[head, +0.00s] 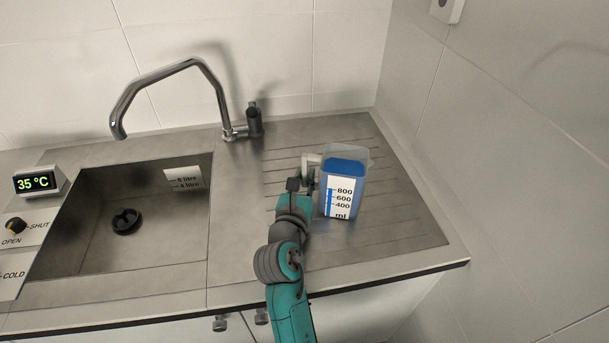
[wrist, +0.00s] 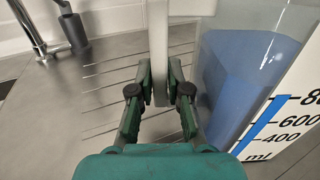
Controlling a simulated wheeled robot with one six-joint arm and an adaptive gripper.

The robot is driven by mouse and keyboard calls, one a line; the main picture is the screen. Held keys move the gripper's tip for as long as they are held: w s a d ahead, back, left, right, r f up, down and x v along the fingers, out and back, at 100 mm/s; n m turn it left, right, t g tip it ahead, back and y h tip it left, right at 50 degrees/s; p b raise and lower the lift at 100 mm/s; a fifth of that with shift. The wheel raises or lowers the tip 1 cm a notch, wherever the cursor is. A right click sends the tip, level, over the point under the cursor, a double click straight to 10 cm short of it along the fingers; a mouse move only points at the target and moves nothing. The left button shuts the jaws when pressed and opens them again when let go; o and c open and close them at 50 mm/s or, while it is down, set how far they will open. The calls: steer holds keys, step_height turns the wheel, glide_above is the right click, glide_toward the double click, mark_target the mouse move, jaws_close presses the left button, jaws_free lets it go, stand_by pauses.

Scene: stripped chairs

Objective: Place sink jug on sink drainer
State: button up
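The sink jug (head: 345,172) is a clear, upright container with blue liquid and a white scale marked 400, 600 and 800 ml. It is over the grooved sink drainer (head: 405,215), right of the basin; its base looks to be at the drainer surface, though a small gap cannot be ruled out. My gripper (head: 298,184) is at its left side, by the pale handle. In the wrist view my gripper (wrist: 160,75) has its two fingers closed on either side of the handle (wrist: 158,45), with the jug (wrist: 245,75) to the right.
The basin (head: 140,215) with a dark plug (head: 126,221) lies left. A tall tap (head: 195,65) stands at the back. A 35 °C display (head: 38,181) and a SHUT/OPEN knob (head: 16,226) are at far left. A tiled wall (head: 500,150) bounds the right. The drainer is otherwise clear.

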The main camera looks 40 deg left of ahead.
steer(key=shift+o, duration=1.1)
steer(key=shift+r, duration=0.2)
steer(key=v, duration=1.2)
